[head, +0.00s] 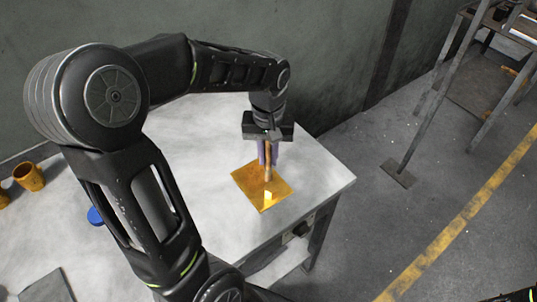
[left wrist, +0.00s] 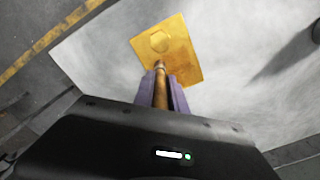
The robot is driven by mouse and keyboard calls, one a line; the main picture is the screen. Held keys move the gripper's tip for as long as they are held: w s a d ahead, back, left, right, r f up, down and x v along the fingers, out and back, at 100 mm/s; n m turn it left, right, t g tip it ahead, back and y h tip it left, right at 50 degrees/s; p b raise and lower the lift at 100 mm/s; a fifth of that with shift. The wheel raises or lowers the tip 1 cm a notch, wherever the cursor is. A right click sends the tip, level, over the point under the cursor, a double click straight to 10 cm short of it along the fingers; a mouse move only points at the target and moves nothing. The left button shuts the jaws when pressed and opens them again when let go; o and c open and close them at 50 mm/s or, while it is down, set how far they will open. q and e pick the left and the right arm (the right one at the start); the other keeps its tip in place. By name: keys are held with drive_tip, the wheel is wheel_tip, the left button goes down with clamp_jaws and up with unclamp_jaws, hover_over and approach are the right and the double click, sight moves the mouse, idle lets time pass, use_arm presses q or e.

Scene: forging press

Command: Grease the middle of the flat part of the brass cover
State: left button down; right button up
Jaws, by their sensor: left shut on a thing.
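The brass cover (head: 245,181) is a flat, square golden plate lying on the pale table near its right end. In the left wrist view the cover (left wrist: 184,55) shows a round mark or boss near one side. My left gripper (head: 268,160), with purple fingers, points down over the cover. It also shows in the left wrist view (left wrist: 162,84). It is shut on a brown, stick-like tool (head: 268,174), probably a brush, whose lower end is over the cover. I cannot tell whether that end touches the plate. My right gripper is not in view.
The pale table (head: 215,125) is mostly clear around the cover. Orange cups (head: 30,177), a blue round object (head: 95,216) and a dark grey plate (head: 47,288) are at the left. A metal frame (head: 440,100) stands on the floor beyond a gap at the right.

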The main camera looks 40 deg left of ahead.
use_arm(q)
drive_tip(key=shift+w+a+f, duration=0.1)
drive_tip(key=shift+w+a, duration=0.05)
drive_tip(key=shift+a, duration=0.2)
drive_tip(key=shift+r+p, duration=1.3)
drive_tip(key=shift+r, duration=0.25)
